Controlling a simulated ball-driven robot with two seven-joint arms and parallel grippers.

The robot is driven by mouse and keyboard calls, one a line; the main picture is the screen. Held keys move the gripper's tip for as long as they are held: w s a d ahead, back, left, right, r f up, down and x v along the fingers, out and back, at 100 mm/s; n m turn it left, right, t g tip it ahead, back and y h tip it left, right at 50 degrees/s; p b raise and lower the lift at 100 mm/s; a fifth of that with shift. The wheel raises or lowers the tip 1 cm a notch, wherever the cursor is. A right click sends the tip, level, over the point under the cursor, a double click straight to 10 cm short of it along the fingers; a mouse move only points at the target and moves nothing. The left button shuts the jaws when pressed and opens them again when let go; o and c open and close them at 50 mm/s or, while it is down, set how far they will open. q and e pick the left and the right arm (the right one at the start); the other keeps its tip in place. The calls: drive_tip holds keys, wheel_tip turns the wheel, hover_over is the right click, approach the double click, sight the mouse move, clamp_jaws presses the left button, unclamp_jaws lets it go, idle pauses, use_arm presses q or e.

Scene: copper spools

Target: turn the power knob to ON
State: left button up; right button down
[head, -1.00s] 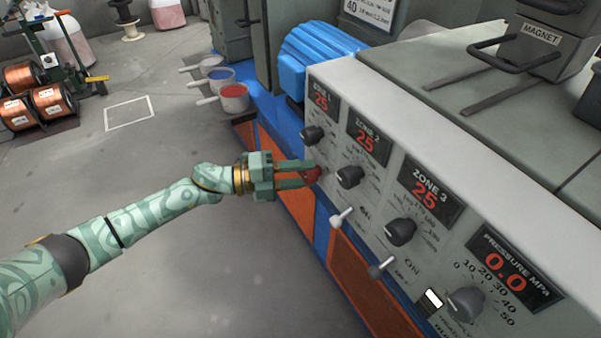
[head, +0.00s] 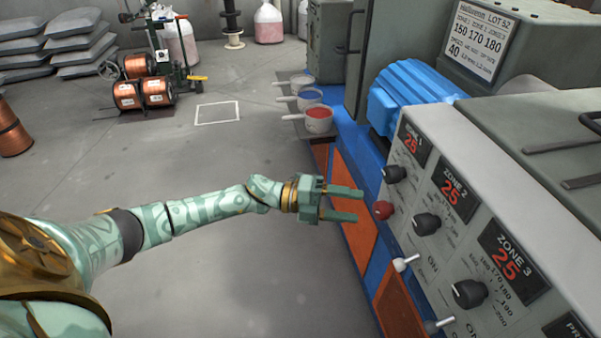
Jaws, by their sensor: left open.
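The red knob (head: 384,210), which looks like the power knob, sits at the left end of the grey control panel (head: 409,218), below the Zone 1 dial. Its pointing direction is too small to tell. My left gripper (head: 359,205) is open and empty, just left of the red knob with a small gap between fingertips and knob. The Zone 1 display (head: 411,144), Zone 2 display (head: 455,192) and Zone 3 display (head: 511,262) are lit and read 25 in red. My right gripper is not in view.
Black dials (head: 427,223) and a white toggle lever (head: 405,263) stick out of the panel near the knob. A blue motor (head: 410,98) sits behind it. Pans (head: 318,119) stand on the far ledge.

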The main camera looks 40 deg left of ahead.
use_arm(q)
drive_tip(key=p+v, duration=0.1)
drive_tip(key=v, duration=1)
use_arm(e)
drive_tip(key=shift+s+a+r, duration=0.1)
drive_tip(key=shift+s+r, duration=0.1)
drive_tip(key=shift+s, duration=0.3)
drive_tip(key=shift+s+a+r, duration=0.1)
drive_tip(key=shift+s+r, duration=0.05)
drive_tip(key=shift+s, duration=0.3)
